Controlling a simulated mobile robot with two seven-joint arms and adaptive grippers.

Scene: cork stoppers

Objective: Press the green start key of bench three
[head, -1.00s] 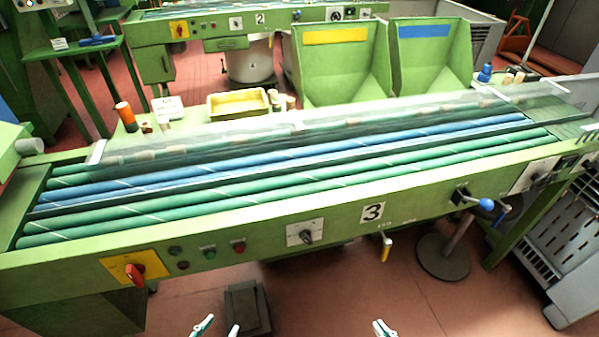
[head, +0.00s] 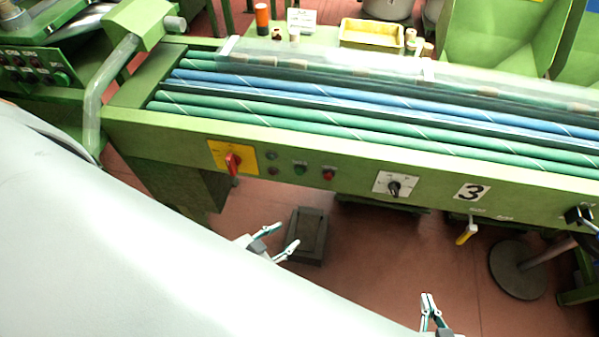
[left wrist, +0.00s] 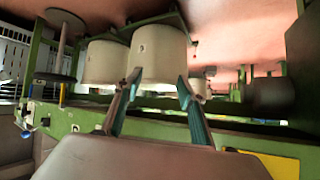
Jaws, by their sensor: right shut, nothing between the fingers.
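Bench three (head: 150,130) is the long green roller bench across the head view, marked with a number 3 plate (head: 472,192). Its small green key (head: 300,167) is on the front face, left of a red key (head: 328,174). My left gripper (head: 290,233) is open and empty, below and apart from the green key in the picture. It also shows open in the left wrist view (left wrist: 159,79), where I cannot make out the green key. My right gripper (head: 429,298) is shut and empty, low in the picture, away from the panel.
A red rotary switch (head: 232,161) on a yellow plate is left of the keys. A black selector knob (head: 394,188) is to their right. A yellow-handled lever (head: 467,233) hangs below the bench. A dark box (head: 307,236) stands on the red floor.

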